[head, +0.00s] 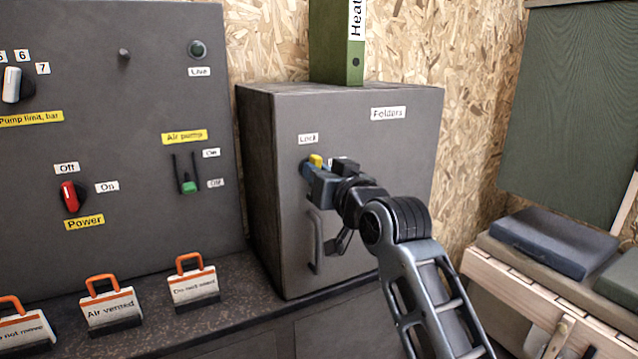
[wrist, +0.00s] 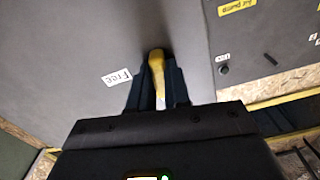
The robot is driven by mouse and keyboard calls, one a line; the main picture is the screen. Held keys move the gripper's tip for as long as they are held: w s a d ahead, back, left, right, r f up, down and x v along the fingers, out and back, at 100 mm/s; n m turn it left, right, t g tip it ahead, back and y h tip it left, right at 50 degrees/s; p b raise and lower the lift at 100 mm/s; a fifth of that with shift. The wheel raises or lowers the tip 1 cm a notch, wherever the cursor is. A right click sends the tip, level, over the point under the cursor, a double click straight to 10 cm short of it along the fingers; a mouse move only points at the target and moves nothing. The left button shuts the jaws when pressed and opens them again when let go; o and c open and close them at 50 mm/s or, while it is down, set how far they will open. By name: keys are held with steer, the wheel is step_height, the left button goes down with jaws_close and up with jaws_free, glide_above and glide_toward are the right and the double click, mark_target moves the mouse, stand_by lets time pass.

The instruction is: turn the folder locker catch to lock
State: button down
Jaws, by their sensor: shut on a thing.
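The folder locker (head: 375,225) is a grey box labelled "Folders", standing right of the control panel. Its yellow catch (head: 316,159) sits on the upper left of the door, just below a "Lock" label (head: 308,139). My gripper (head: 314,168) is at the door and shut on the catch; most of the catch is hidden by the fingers. In the wrist view the yellow catch (wrist: 157,72) shows between the two dark fingers, with a "Free" label (wrist: 117,77) to its left. The "Free" label does not show in the head view.
A door handle (head: 316,242) is below my gripper. A green folder (head: 338,42) stands on the locker. The grey panel (head: 110,130) with switches is on the left. Several signs with orange handles, one an "Air vented" sign (head: 112,308), stand on the counter. A bench with cushions (head: 553,243) is at right.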

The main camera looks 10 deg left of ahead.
steer(key=shift+n+b, duration=0.5)
steer(key=shift+n, duration=0.5)
steer(key=c, duration=1.1)
jaws_free()
steer(key=shift+a, duration=0.1)
steer(key=v, duration=0.7)
steer(key=shift+s+d, duration=0.25)
steer(key=shift+s, duration=0.05)
